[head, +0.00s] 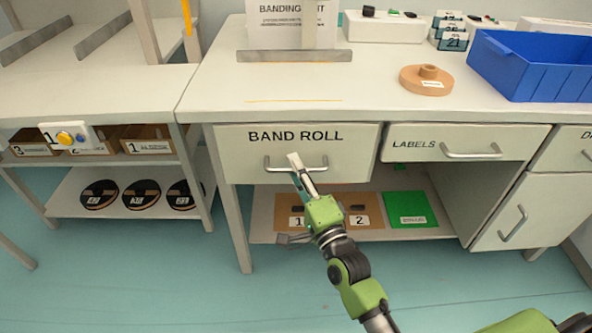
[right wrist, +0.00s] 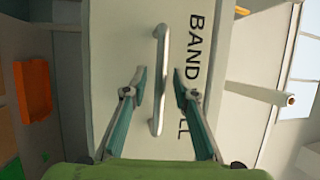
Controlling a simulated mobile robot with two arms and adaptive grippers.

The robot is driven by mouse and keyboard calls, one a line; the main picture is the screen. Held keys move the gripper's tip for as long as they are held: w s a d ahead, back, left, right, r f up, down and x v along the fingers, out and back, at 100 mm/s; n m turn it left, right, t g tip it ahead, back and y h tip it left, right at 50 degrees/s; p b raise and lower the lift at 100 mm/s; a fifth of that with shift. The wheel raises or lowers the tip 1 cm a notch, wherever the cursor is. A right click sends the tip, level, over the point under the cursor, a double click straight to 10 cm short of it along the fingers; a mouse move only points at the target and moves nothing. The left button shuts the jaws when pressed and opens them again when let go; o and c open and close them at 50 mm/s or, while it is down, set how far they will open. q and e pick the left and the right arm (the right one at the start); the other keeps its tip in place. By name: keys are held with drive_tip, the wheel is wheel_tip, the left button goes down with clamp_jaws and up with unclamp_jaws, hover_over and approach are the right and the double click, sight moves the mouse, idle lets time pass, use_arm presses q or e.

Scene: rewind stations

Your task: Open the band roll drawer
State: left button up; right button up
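The band roll drawer (head: 232,160) is a pale front lettered BAND ROLL under the bench top, and it looks shut. Its bar handle (head: 318,164) runs across the middle of the front. My right gripper (head: 298,168) is at the handle, reaching up from below. In the right wrist view the fingers of my right gripper (right wrist: 159,73) are apart, one on each side of the handle (right wrist: 159,100). Gaps show between the fingers and the bar, so it is not gripped. The drawer front (right wrist: 118,60) fills the middle of that view. My left gripper is not in view.
The labels drawer (head: 420,145) is to the right, with a cabinet door (head: 495,218) beyond. Below, a shelf holds brown panels (head: 337,198) and a green one (head: 410,205). A blue bin (head: 520,65) and a tan roll (head: 425,80) stand on the bench top. The floor (head: 150,270) in front is clear.

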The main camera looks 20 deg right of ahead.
clamp_jaws()
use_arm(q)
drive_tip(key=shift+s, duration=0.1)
use_arm(e)
drive_tip(key=shift+s, duration=0.1)
